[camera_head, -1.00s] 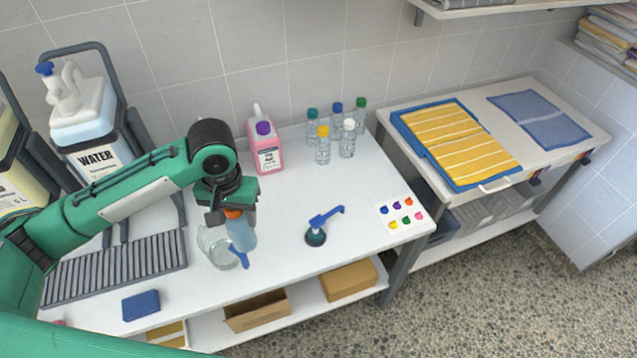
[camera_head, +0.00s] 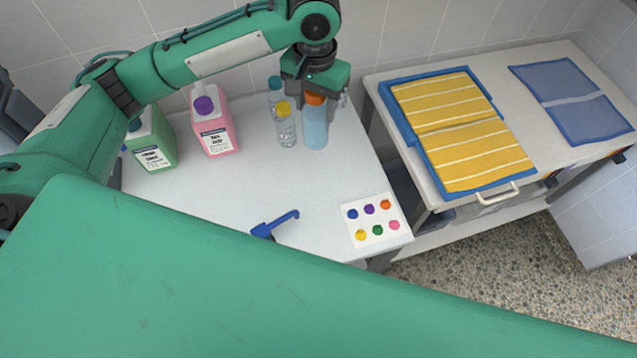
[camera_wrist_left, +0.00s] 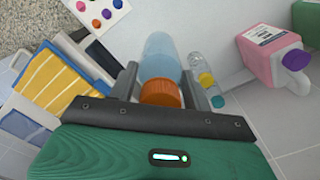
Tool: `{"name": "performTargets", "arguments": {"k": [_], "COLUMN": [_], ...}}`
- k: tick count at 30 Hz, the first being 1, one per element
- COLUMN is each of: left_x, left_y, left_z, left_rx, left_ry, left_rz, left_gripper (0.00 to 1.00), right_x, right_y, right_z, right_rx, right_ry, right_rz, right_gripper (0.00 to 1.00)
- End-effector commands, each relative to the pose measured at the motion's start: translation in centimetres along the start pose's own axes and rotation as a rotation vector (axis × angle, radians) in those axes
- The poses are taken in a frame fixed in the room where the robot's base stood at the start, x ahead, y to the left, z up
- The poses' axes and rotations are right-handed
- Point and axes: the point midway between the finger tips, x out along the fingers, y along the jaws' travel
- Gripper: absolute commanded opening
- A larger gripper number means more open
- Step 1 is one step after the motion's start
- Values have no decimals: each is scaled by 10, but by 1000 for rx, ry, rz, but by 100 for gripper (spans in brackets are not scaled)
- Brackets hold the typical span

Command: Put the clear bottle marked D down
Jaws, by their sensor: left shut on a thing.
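My left gripper (camera_head: 315,96) is shut on a bottle with an orange cap and pale blue body (camera_head: 315,126). The bottle hangs upright over the back right of the white table; I cannot tell whether its base touches. In the left wrist view, the bottle (camera_wrist_left: 161,55) sits between the two fingers (camera_wrist_left: 160,85). No letter D can be read on it. A small clear bottle with a yellow cap (camera_head: 286,130) stands just left of it, with a teal-capped one (camera_head: 275,86) behind. The other small bottles are hidden by my gripper. My right gripper is not in view.
A pink jug (camera_head: 216,135) and a green jug (camera_head: 153,145) stand to the left. A blue-handled tool (camera_head: 276,224) and a card of coloured dots (camera_head: 374,221) lie in front. A side table holds a yellow striped towel (camera_head: 455,120) and a blue cloth (camera_head: 572,98). The table's middle is clear.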

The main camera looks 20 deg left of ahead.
Motion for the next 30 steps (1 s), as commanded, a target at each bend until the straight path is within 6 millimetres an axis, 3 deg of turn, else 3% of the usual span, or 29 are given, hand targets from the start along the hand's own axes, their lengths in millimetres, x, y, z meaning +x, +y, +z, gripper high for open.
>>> {"name": "performTargets", "arguments": {"k": [4, 7, 18, 30], "left_x": [16, 41, 134, 182], "left_y": [3, 2, 3, 4], "left_z": [-1, -1, -1, -1], "left_rx": [9, 7, 7, 8], "left_ry": [-5, -6, -3, -3], "left_rz": [-1, -2, -2, -1], "left_gripper": [0, 0, 0, 0], "right_x": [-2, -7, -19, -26], "right_y": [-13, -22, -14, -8], "right_z": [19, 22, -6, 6], "right_rx": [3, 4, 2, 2], "right_ry": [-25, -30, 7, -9], "right_rz": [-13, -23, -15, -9], "right_gripper": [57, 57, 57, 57]}}
